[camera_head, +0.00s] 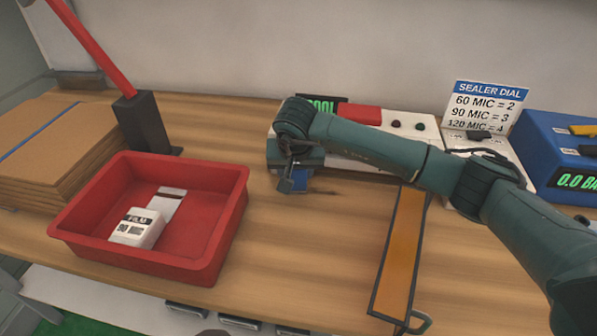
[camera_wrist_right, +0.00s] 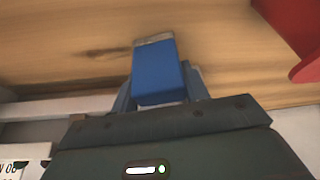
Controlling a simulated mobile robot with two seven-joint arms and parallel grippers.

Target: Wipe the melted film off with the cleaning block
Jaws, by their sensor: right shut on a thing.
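My right gripper (camera_head: 293,184) is shut on the blue cleaning block (camera_head: 300,178), just in front of the white sealer (camera_head: 425,129). In the right wrist view the block (camera_wrist_right: 158,76) sits between the fingers, with a greyish edge at its far end, over bare wood. I cannot tell whether it touches anything beneath. My right arm hides much of the sealer, which has a red part (camera_head: 360,113) on top and a partly covered green display. I cannot make out the melted film. My left gripper is not in view.
A red tray (camera_head: 222,235) holds a white film box (camera_head: 136,228) and a card (camera_head: 172,194). A red lever (camera_head: 100,50) and brown boards (camera_head: 55,140) stand left. An orange strip (camera_head: 401,245) lies right. A dial sign (camera_head: 485,108) and blue device (camera_head: 560,150) stand behind.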

